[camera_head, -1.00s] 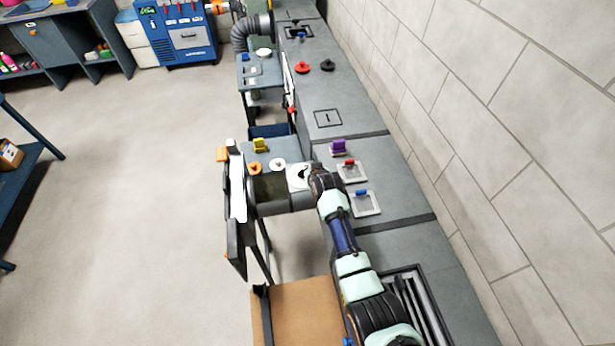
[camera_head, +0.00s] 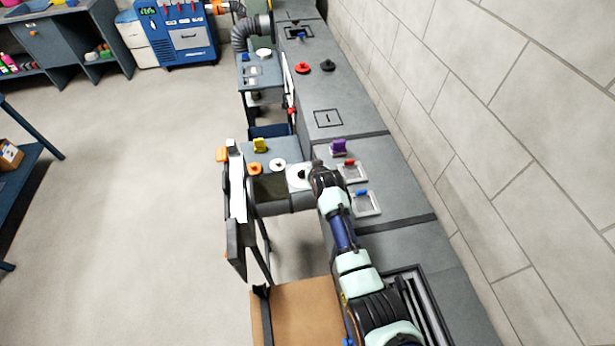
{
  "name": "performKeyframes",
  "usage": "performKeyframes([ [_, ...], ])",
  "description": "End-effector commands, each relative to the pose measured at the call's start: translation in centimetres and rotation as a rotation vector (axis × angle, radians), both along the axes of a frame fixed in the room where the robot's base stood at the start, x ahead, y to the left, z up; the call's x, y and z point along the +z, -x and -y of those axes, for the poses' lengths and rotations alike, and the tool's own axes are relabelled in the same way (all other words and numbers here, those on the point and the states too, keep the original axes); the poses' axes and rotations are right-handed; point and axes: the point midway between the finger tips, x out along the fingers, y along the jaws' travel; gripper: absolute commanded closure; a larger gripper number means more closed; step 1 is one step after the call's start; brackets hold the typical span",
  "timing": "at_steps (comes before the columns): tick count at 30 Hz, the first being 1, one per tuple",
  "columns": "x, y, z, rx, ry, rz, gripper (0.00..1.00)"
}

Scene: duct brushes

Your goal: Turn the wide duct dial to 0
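A white dial plate (camera_head: 293,182) with a dark part at its centre sits at the right end of the small grey duct section. It looks like the wide duct dial, but its scale and pointer are too small to read. My arm reaches up from the lower right, and its dark wrist end is at the plate's right edge. My gripper is at this end, mostly hidden by the wrist. I cannot make out its fingers, whether they are open or shut, or whether they touch the dial. A smaller white dial (camera_head: 277,164) lies just left of the plate.
An orange knob (camera_head: 255,168) and a yellow block (camera_head: 260,145) are on the same section. A purple block (camera_head: 338,147), a red-handled plate (camera_head: 350,170) and a blue-handled plate (camera_head: 366,203) lie to the right. The wall (camera_head: 500,120) bounds the right side.

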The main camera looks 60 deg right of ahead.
Motion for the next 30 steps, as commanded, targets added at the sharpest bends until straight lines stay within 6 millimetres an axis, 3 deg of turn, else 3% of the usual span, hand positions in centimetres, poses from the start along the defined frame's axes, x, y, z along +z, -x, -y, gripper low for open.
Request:
performKeyframes([
  [20, 0.0, -0.1, -0.1, 0.000, 0.000, 0.000, 1.00],
  [30, 0.1, -1.1, -1.4, 0.004, -0.001, 0.002, 1.00],
])
